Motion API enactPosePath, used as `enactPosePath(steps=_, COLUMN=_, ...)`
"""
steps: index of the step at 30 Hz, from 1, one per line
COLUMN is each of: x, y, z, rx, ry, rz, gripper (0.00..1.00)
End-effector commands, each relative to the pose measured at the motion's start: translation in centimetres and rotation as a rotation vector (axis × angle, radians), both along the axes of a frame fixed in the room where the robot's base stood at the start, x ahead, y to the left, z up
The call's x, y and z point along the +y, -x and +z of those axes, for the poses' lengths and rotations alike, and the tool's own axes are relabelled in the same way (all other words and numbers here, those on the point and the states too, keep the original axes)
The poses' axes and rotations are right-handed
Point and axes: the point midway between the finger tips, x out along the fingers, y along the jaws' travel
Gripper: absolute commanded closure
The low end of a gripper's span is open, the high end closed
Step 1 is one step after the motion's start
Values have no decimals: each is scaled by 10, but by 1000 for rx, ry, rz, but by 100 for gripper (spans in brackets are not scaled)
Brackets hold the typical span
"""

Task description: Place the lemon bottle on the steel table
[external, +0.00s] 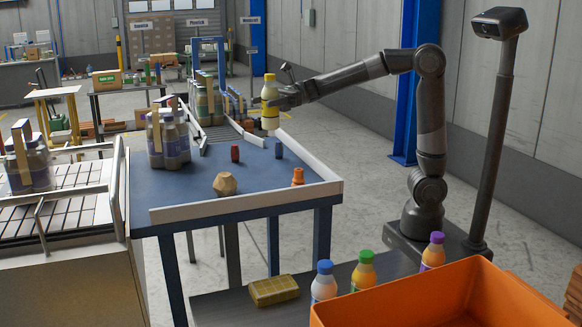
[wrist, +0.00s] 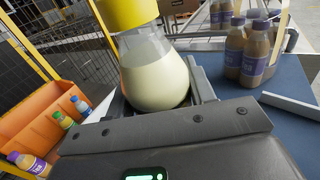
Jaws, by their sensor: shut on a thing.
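The lemon bottle (external: 270,105), with a yellow cap, yellow label and pale yellow contents, is upright in my gripper (external: 277,98). It is held in the air over the right far edge of the blue-topped table. In the wrist view the bottle (wrist: 152,68) fills the space between the two fingers, which are shut on it; its lower part is partly hidden by the gripper. A grey, steel-looking table (external: 238,309) stands low at the front; I cannot tell for sure that it is the steel table. Blue-, green- and purple-capped bottles and a yellow block stand on it.
The blue-topped table (external: 190,187) has a white rail and carries bottle packs (external: 168,140), small red and blue pieces, a brown polyhedron (external: 225,184) and an orange piece (external: 298,176). An orange crate (external: 440,302) blocks the front right. Bare grey surface shows left of the yellow block (external: 273,290).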

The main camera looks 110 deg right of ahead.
Motion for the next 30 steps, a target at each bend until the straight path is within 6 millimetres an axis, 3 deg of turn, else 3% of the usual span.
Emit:
enactPosePath(steps=10, x=-3, y=3, z=10, rx=-3, ry=2, rz=1, gripper=82)
enactPosePath(steps=18, x=-3, y=3, z=58, rx=-6, ry=4, rz=1, gripper=82)
enactPosePath(steps=25, x=49, y=-13, z=54, rx=-3, ry=-1, rz=89, gripper=82)
enactPosePath(steps=30, x=108, y=-24, z=55, rx=-5, ry=-1, rz=188, gripper=82)
